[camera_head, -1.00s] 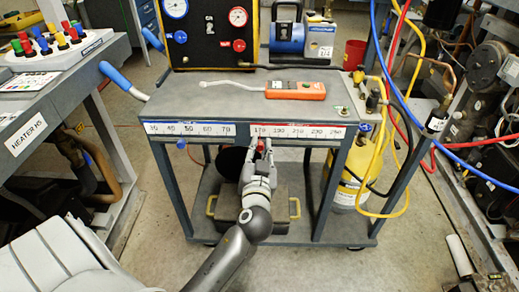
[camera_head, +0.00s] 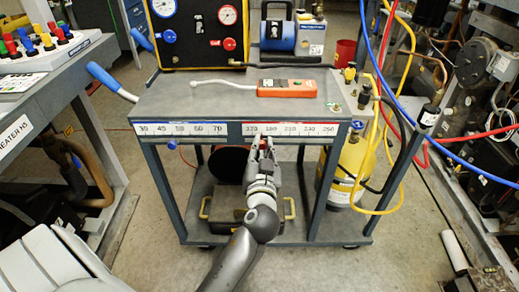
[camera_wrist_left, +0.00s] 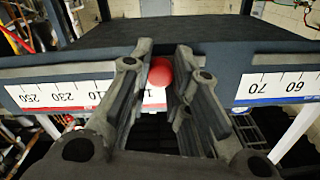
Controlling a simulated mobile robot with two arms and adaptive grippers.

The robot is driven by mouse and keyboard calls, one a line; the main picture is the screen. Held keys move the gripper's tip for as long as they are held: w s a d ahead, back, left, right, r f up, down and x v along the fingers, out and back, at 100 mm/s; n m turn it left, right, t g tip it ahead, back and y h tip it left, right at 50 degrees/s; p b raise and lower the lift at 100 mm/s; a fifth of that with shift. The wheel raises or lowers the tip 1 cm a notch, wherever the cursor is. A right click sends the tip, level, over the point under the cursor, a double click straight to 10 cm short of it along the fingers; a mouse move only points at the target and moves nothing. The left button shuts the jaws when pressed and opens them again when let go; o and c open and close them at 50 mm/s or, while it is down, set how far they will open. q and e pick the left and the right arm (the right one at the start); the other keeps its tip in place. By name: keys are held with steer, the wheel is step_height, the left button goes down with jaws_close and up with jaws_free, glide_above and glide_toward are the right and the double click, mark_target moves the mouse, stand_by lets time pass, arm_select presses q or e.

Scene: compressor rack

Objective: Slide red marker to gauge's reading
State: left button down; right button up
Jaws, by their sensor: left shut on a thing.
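The red marker (camera_wrist_left: 160,72) is a round red knob at the front edge of the cart. My left gripper (camera_head: 263,142) is shut on it, with one finger on each side of the knob in the left wrist view (camera_wrist_left: 160,85). The red-edged scale (camera_head: 305,130) runs along the cart's front edge, and the gripper is near its left end, just right of the 170 label. The red-rimmed gauge (camera_head: 228,15) is on the black panel at the back; its needle is too small to read. My right gripper is not in view.
A blue-edged scale (camera_head: 182,129) with a blue knob (camera_head: 171,144) below it is to the left. An orange meter (camera_head: 287,88) with a grey probe lies on the cart top. A yellow cylinder (camera_head: 352,168) and hoses stand at the right.

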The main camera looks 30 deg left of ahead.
arm_select(q)
steer(key=c, duration=1.3)
jaws_free()
steer(key=shift+r, duration=0.1)
steer(key=shift+s+d, duration=0.1)
steer(key=v, duration=0.7)
steer(key=shift+s, duration=0.15)
